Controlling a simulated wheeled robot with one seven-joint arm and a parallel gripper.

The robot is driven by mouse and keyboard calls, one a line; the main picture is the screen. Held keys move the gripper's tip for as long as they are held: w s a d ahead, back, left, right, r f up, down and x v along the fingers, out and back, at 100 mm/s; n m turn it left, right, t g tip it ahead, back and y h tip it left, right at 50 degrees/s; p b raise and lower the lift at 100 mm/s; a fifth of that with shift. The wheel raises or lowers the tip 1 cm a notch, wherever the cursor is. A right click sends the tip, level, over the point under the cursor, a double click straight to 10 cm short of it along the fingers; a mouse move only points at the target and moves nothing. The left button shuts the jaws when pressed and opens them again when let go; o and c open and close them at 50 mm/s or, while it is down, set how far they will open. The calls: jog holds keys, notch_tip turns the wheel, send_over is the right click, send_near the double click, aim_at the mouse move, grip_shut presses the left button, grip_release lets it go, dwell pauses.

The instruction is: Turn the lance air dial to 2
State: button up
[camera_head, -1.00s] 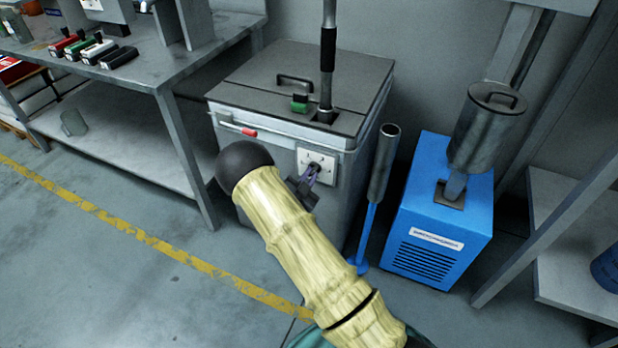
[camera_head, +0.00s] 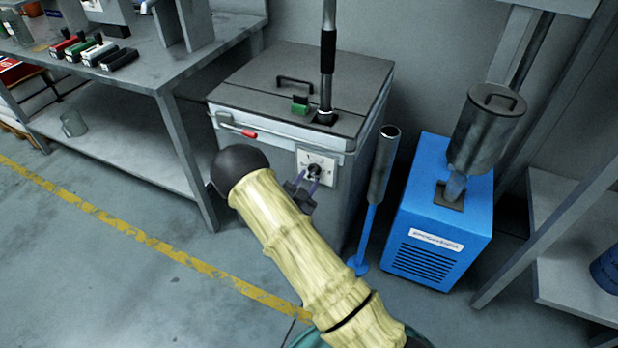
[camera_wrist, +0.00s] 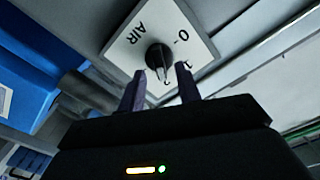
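The lance air dial is a dark round knob (camera_wrist: 158,58) on a white plate (camera_wrist: 128,40) marked "AIR" and "0" in the wrist view; other marks are partly hidden by the knob and fingers. In the head view the plate (camera_head: 331,162) sits on the front of the grey cabinet (camera_head: 270,130), with the dial (camera_head: 314,170) near its middle. My gripper (camera_wrist: 160,82) is open, its two purple fingers apart, with tips just short of or beside the knob. I cannot tell whether they touch it. The dial's exact setting is not clear.
A lance (camera_head: 328,60) stands in the cabinet top beside a green block (camera_head: 300,104). A red-tipped bar (camera_head: 248,133) runs along the cabinet front. A blue-footed stand (camera_head: 381,175) and a blue unit (camera_head: 440,225) are close on the right. A workbench (camera_head: 175,75) is at left.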

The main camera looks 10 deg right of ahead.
jog(key=p+v, duration=0.2)
jog(key=v, duration=1.3)
jog(key=shift+s+a, duration=0.2)
jog(key=shift+s, duration=0.1)
jog(key=shift+w+r, duration=0.1)
